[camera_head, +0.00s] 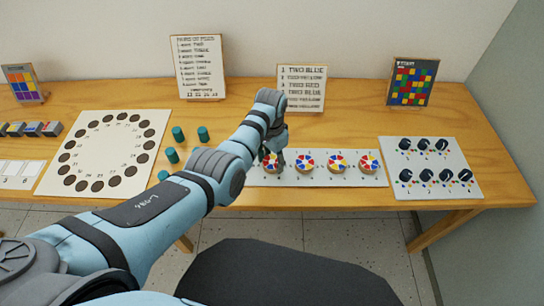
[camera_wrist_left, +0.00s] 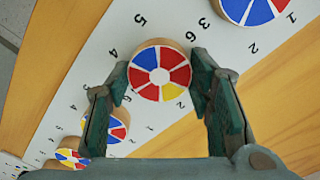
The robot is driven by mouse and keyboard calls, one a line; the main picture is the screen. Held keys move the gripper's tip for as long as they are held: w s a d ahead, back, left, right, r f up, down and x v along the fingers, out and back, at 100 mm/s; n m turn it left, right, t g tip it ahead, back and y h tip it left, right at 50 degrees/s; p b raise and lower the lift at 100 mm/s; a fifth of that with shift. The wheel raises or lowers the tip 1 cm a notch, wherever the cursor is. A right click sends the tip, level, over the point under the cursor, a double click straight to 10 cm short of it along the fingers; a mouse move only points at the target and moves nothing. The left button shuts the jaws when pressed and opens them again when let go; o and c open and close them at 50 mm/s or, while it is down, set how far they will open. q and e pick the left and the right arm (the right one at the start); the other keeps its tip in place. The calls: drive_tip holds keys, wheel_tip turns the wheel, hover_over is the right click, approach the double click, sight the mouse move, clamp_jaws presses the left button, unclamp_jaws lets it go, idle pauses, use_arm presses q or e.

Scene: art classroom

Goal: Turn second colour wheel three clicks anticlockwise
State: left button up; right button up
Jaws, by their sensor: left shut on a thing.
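The colour wheels are round wooden discs with red, blue, yellow and white sectors, set in a row on a white numbered board (camera_head: 322,180). My left gripper (camera_head: 271,155) reaches down from above onto the leftmost wheel visible in the head view (camera_head: 271,168). In the left wrist view my left gripper (camera_wrist_left: 160,85) has a finger on either side of this wheel (camera_wrist_left: 160,73), shut on it. A neighbouring wheel (camera_wrist_left: 250,8) at the upper right of that view is hidden behind my arm in the head view. My right gripper is not in view.
Other wheels (camera_head: 305,163) (camera_head: 337,163) (camera_head: 369,165) stand to the right. A board with black knobs (camera_head: 433,165) lies farther right. Green cylinders (camera_head: 178,134) and a board with a ring of dark holes (camera_head: 105,150) are left. Cards (camera_head: 301,88) stand behind.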

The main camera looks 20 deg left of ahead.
use_arm(q)
drive_tip(key=n+p, duration=0.1)
drive_tip(key=n, duration=0.2)
drive_tip(key=shift+r+n, duration=0.1)
drive_tip(key=shift+n, duration=0.3)
drive_tip(key=n+p, duration=0.1)
drive_tip(key=n, duration=0.2)
drive_tip(key=shift+n, duration=0.3)
drive_tip(key=n, duration=0.3)
drive_tip(key=shift+a+n+p, duration=0.1)
drive_tip(key=shift+n+p, duration=0.25)
drive_tip(key=shift+n, duration=0.05)
drive_tip(key=n, duration=0.8)
drive_tip(key=shift+p, duration=0.35)
drive_tip(key=n, duration=0.4)
drive_tip(key=shift+n, duration=0.3)
drive_tip(key=n, duration=0.4)
drive_tip(key=shift+n, duration=2.1)
